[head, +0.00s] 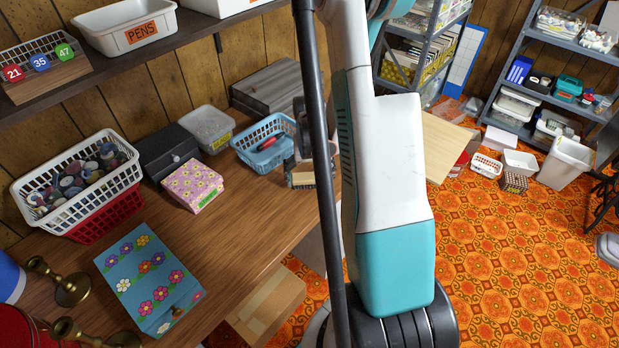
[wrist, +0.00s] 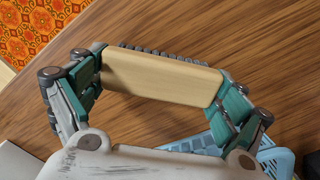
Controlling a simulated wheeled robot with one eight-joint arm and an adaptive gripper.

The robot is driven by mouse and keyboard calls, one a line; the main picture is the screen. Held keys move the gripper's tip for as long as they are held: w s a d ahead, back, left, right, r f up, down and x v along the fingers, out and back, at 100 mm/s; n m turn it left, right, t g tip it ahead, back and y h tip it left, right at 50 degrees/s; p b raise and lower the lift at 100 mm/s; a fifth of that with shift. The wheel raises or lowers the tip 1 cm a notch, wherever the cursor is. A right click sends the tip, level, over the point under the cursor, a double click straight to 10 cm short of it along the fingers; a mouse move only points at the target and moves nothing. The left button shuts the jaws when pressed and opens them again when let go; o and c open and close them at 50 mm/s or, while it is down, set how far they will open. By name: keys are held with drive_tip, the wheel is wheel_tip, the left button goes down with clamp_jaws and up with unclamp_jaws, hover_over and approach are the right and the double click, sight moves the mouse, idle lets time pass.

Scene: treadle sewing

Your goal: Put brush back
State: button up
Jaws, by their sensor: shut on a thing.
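The brush (wrist: 160,78) has a pale wooden back and dark bristles along its far edge in the wrist view. My gripper (wrist: 162,86) is shut on it, with one green-padded finger at each end of the block. In the head view the brush (head: 302,179) shows at the table's right edge, partly hidden by my arm. My gripper (head: 303,160) is mostly covered by my arm there. A light blue basket (head: 250,158) with a red-handled item in it stands just left of the gripper. Its rim also shows in the wrist view (wrist: 278,156). I cannot tell whether the brush touches the table.
The wooden table (head: 235,225) has clear room in front of the basket. A clear tub (head: 207,128), a black box (head: 165,150), a pink flowered box (head: 192,186) and a blue flowered box (head: 148,275) stand to the left. A shelf (head: 190,40) hangs above.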

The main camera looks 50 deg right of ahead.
sight(309, 174)
drive_tip(key=shift+f, duration=0.1)
drive_tip(key=o, duration=0.9)
drive_tip(key=shift+o, duration=0.2)
wheel_tip(309, 174, up, 12)
drive_tip(key=p, duration=0.4)
drive_tip(key=shift+p, duration=0.4)
